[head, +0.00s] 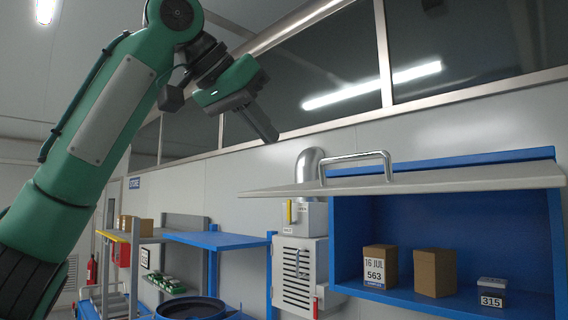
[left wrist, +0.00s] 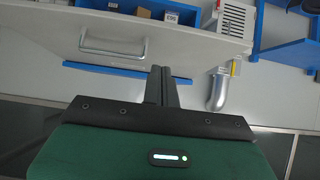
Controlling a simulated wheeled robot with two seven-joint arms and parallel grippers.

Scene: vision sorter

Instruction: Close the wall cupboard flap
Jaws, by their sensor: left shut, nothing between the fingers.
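The wall cupboard (head: 340,240) is blue and hangs at the right in the head view. Its pale flap (head: 450,184) is raised and stands out roughly level, so the inside is open to view. A metal bar handle (head: 357,156) sits on the flap's upper face. My left gripper (head: 270,138) is shut and empty, above and to the left of the flap, apart from it. In the left wrist view the flap (left wrist: 190,45) and handle (left wrist: 113,50) lie beyond the shut fingers (left wrist: 161,75). My right gripper is not in view.
Inside the cupboard stand a box labelled 563 (head: 380,267), a plain brown box (head: 434,272) and a small box labelled 315 (head: 491,291). A metal duct (head: 308,165) and vented grey unit (head: 299,275) are left of it. A blue shelf (head: 215,240) stands further left.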

